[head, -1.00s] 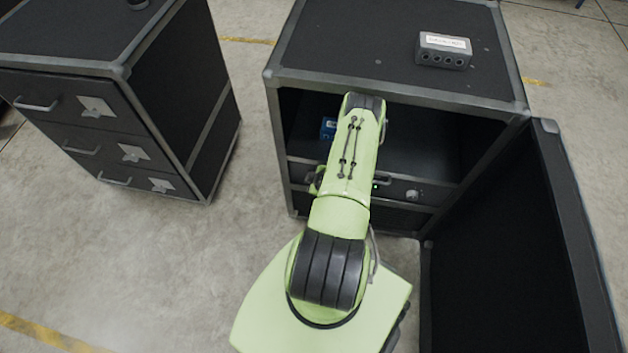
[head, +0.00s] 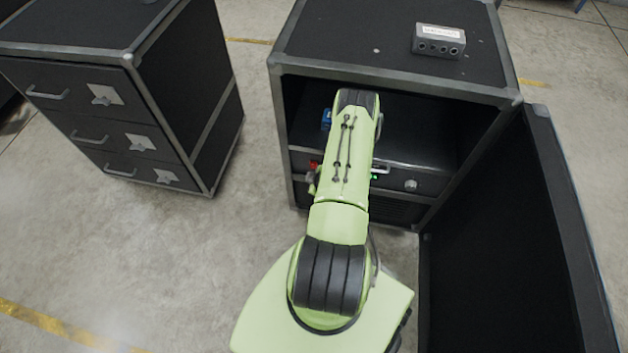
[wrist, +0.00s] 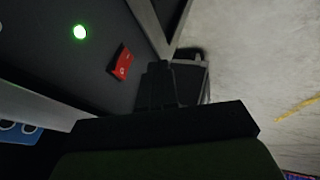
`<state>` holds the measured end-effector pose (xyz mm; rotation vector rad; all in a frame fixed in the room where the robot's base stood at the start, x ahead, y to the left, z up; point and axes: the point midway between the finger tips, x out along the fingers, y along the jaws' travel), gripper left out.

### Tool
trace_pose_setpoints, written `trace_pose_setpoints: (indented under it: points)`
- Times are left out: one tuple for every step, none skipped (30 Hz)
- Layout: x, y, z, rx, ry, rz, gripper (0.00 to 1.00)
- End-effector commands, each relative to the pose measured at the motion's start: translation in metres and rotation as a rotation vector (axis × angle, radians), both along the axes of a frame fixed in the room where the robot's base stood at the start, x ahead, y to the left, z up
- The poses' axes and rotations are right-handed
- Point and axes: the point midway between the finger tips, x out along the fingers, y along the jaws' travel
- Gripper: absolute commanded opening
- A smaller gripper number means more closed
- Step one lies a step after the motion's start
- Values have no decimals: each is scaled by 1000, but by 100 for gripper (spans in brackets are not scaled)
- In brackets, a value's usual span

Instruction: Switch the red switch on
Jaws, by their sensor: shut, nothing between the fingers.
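The red switch (wrist: 121,63) is a small red rocker on a dark panel in the wrist view. A glowing green light (wrist: 80,32) is on the same panel, up and left of it. My gripper (wrist: 160,68) is shut and empty, its dark fingertips just right of the switch; I cannot tell whether they touch it. In the head view the red switch (head: 314,165) shows just left of my arm, at the left of a front panel inside the open black case (head: 285,100). My gripper is hidden behind my arm there.
The case's open door (head: 520,220) stands at the right. A knob (head: 411,185) is on the panel right of the green light. A blue object (head: 327,119) lies inside the case above the panel. A grey box (head: 439,41) sits on top. A drawer cabinet (head: 175,110) stands left.

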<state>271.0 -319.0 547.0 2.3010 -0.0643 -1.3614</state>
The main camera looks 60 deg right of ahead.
Motion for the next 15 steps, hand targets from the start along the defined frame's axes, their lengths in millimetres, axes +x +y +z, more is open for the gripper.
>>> trace_pose_setpoints:
  points:
    - [-5, 4, 9, 3, 2, -1, 0]
    - [-8, 6, 13, 3, 2, 0, 0]
    - [-13, 9, 18, 2, 2, -2, 0]
    - [-16, 12, 22, 4, 2, -2, 0]
    - [-19, 14, 26, 3, 3, -2, 0]
    - [-24, 18, 31, 4, 3, -3, 0]
    - [-28, 21, 35, 6, 2, -3, 0]
    - [-31, 23, 39, 5, 3, -3, 0]
    - [-35, 26, 43, 4, 2, -4, 0]
    - [-38, 28, 46, 5, 2, -4, 0]
    - [-40, 30, 49, 4, 2, -2, 0]
    - [-42, 32, 51, 4, 1, -2, 0]
    - [-44, 33, 53, 3, 1, -1, 0]
    - [-45, 33, 54, 3, 1, -1, 0]
    - [-45, 34, 54, 2, 1, 0, 0]
